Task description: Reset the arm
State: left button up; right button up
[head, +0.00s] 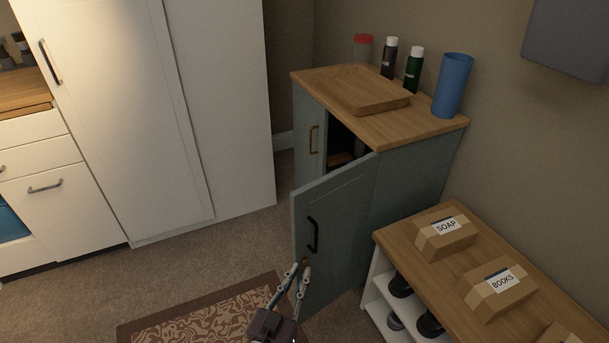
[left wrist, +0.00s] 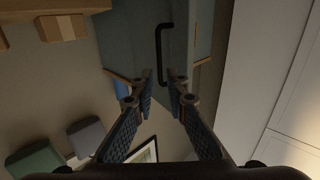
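My left gripper (head: 301,267) is in front of the lower part of the open cabinet door (head: 340,215), below its black handle (head: 312,235). In the left wrist view the two fingers of the gripper (left wrist: 161,76) are apart with nothing between them. The black handle (left wrist: 164,52) shows just beyond the fingertips, apart from them as far as I can tell. The door belongs to a blue-grey cabinet (head: 413,190) with a wooden top; it stands ajar and the inside is dark. My right gripper is in neither view.
A wooden board (head: 372,90), bottles and a blue cup (head: 452,86) are on the cabinet. Carpeted floor lies open at left, with a patterned rug (head: 200,328).

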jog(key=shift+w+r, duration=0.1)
